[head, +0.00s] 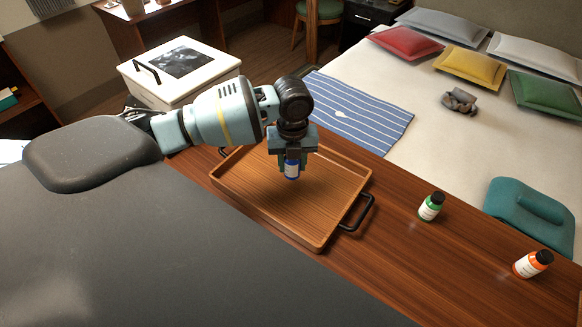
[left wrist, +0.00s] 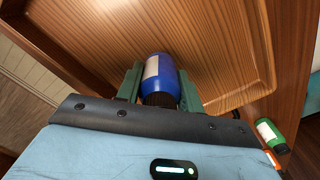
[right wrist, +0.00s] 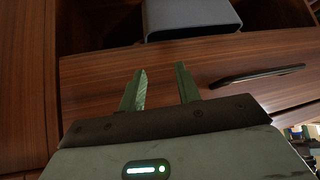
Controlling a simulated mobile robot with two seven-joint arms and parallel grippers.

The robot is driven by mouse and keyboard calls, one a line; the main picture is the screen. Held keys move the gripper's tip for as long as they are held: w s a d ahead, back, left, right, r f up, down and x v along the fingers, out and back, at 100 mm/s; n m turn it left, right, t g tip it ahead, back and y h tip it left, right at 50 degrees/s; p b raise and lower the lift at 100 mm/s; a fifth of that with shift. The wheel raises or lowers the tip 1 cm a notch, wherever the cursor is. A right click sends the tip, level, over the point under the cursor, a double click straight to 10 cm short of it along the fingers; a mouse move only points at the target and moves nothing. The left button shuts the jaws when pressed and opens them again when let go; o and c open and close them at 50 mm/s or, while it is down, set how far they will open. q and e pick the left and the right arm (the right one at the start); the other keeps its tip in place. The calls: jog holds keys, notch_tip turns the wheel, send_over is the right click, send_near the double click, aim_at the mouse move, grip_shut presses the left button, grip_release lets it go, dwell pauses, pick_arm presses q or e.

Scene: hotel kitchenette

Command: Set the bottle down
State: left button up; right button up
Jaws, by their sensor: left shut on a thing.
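A blue bottle (head: 292,170) with a white label is in my left gripper (head: 291,160), above the wooden tray. In the left wrist view the blue bottle (left wrist: 160,78) sits between the two green fingers (left wrist: 158,88), its dark cap toward the palm. I cannot tell from these views whether its base touches the tray. The wooden tray (head: 325,228) with black handles lies on the wooden counter. My right gripper (right wrist: 160,88) shows only in the right wrist view, open and empty in front of a wooden drawer front.
A green bottle (head: 431,207) and an orange bottle (head: 533,264) stand on the counter (head: 400,255) right of the tray. A white box (head: 190,85) stands behind my left arm. A bed (head: 440,130) with cushions lies beyond. The tray's interior looks otherwise clear.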

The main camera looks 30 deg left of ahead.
aim_at(291, 169)
pick_arm(q)
jog(key=f, duration=0.1)
jog(key=a+f, duration=0.1)
jog(key=shift+w+f, duration=0.3)
jog(key=shift+w, duration=0.05)
jog(key=shift+f, duration=0.5)
jog(key=shift+f, duration=0.2)
jog(key=o, duration=1)
jog(key=shift+r, duration=0.15)
